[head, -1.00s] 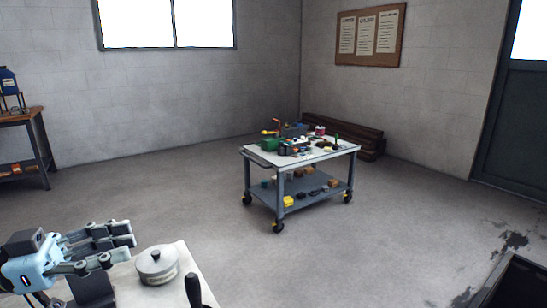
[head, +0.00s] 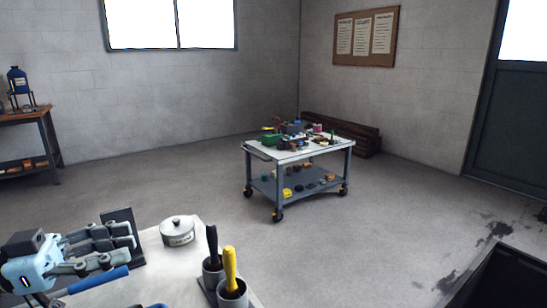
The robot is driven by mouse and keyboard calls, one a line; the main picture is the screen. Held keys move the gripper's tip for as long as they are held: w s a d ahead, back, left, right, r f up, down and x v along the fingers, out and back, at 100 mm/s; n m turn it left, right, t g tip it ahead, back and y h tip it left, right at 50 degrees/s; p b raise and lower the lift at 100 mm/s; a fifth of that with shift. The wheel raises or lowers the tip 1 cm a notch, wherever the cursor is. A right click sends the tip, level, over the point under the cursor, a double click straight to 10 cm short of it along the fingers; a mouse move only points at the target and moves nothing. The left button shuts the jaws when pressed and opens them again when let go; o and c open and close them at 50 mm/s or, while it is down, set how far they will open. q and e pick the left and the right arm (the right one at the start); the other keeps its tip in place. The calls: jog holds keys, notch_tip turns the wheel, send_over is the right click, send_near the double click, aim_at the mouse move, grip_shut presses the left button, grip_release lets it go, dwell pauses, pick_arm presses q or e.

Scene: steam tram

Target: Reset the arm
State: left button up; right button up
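My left gripper (head: 122,248) shows at the lower left in the head view. Its fingers point right, with a gap between them and nothing held. It is over or beside the left part of a pale worktop (head: 185,262); I cannot tell its height above it. A dark upright plate (head: 122,215) stands just behind the fingers, and a blue rod (head: 95,281) shows just below them; I cannot tell whether either touches the gripper. My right gripper is not in view.
On the worktop are a grey lidded pot (head: 177,231) and two dark cups holding a black handle (head: 212,242) and a yellow handle (head: 230,268). A cluttered cart (head: 262,158) stands mid-room. A dark open-topped box (head: 505,280) is lower right.

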pick_arm(q)
jog(key=s+d+f+n+g+y, duration=0.2)
jog(key=s+d+f+y, duration=0.2)
jog(key=s+f, duration=0.25)
jog(key=s+d+f+n+g+y, duration=0.2)
jog(key=s+d+f+y, duration=0.15)
jog(key=s+f, duration=0.35)
jog(key=s+a+r+n+t+y, duration=0.1)
jog(key=s+a+r+n+y, duration=0.2)
jog(key=s+a+n+y, duration=0.65)
jog(key=a+f+g+y+b, duration=0.1)
jog(key=a+f+b, duration=0.15)
jog(key=f, duration=1.25)
jog(key=a+f+b, duration=0.2)
jog(key=f+b, duration=0.1)
jog(key=f, duration=1.2)
pick_arm(e)
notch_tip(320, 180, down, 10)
jog(key=b, duration=0.4)
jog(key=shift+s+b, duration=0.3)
pick_arm(q)
jog(key=s+f+g, duration=0.1)
jog(key=s+f, duration=1.8)
jog(key=f, duration=0.3)
jog(key=shift+a, duration=0.45)
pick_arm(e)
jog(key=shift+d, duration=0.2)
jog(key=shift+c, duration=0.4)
